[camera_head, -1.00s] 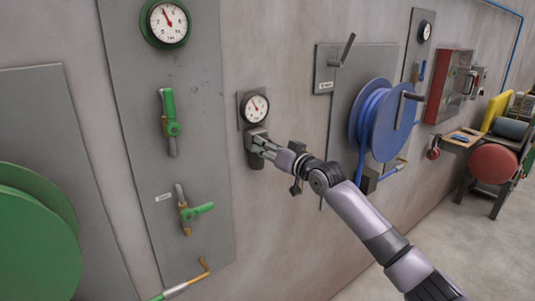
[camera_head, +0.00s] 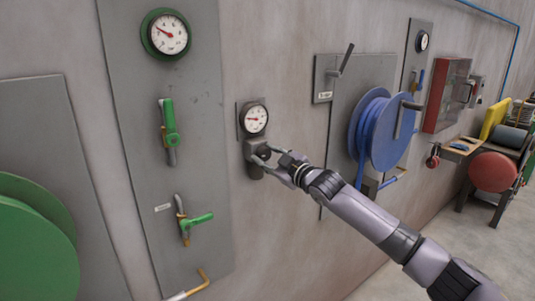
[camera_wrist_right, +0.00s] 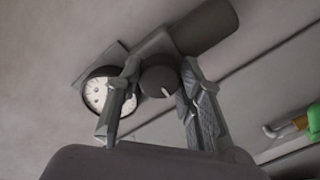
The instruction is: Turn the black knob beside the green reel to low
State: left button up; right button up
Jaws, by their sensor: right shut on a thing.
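The black knob (camera_wrist_right: 158,77) sits on the dark regulator body (camera_head: 255,170), below a small dial gauge (camera_head: 256,119), on the wall between the green reel (camera_head: 32,240) and the blue reel. My right gripper (camera_head: 263,155) is at the knob, with a finger on either side of it. The wrist view shows the right gripper (camera_wrist_right: 160,75) shut on the knob, whose white mark points toward the lower edge of that view. The small gauge's red needle points left. In the head view the fingers partly hide the knob. My left gripper is not in view.
A green-rimmed gauge (camera_head: 165,34) and two green-handled valves (camera_head: 170,130) are on the grey panel (camera_head: 215,100) to the left. The blue reel (camera_head: 390,130) with its grey crank stands to the right, close to my right arm.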

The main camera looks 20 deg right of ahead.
jog(key=n+p, duration=0.2)
jog(key=n, duration=0.3)
jog(key=shift+r+n+p, duration=0.15)
jog(key=shift+n+p, duration=0.15)
jog(key=shift+p, duration=0.05)
jog(key=shift+n+p, duration=0.85)
jog(key=shift+n, duration=1.45)
jog(key=o, duration=1.2)
jog(key=shift+c, duration=0.2)
jog(key=shift+s+d, duration=0.25)
jog(key=shift+s, duration=0.25)
jog(key=v, duration=1.1)
